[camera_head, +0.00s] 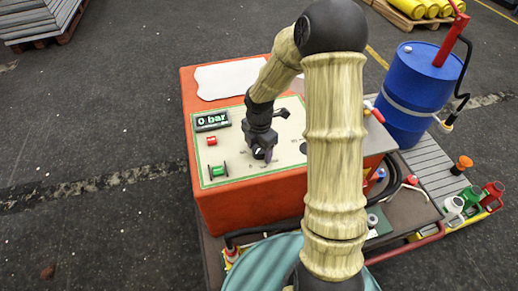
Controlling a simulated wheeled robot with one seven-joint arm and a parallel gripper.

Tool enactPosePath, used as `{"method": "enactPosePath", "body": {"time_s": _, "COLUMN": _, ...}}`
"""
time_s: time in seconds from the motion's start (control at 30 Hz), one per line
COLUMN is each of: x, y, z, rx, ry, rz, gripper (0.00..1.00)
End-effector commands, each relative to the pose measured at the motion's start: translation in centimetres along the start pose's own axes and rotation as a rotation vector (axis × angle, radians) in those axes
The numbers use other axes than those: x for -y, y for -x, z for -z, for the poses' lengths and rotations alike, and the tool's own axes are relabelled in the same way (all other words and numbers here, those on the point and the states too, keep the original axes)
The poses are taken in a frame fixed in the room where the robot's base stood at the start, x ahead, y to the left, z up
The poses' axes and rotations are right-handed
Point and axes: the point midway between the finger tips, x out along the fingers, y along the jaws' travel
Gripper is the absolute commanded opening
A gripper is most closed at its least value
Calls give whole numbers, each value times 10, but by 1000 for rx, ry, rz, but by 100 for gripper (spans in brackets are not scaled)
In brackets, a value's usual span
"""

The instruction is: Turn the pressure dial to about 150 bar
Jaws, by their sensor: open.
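The orange-red control box (250,204) has a pale panel with a green border on top. Its display (212,121) reads 0 bar. My gripper (264,155) points down at the panel, right of the display, with its fingers apart. A dark knob with a white mark, seemingly the pressure dial (258,154), is between or just beside the fingertips. The gripper hides most of it, so I cannot tell whether they touch. Small scale marks show on the panel around it.
A red button (211,141) and a green part between black posts (218,171) sit left of my gripper. A white sheet (227,79) lies on the box's back part. A blue drum (415,92) stands at the right. My arm hides the panel's right side.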

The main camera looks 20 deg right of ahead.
Motion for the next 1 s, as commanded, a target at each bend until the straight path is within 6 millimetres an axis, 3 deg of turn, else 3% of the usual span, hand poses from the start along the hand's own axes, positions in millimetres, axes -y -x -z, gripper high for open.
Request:
{"method": "enactPosePath", "body": {"time_s": 0.17, "x": 0, "y": 0, "z": 0, "rx": 0, "ry": 2, "rz": 0, "gripper": 65}}
{"method": "enactPosePath", "body": {"time_s": 0.4, "x": 0, "y": 0, "z": 0, "rx": 0, "ry": 2, "rz": 0, "gripper": 22}}
{"method": "enactPosePath", "body": {"time_s": 1.0, "x": -1, "y": 2, "z": 0, "rx": 1, "ry": -129, "rz": 0, "gripper": 20}}
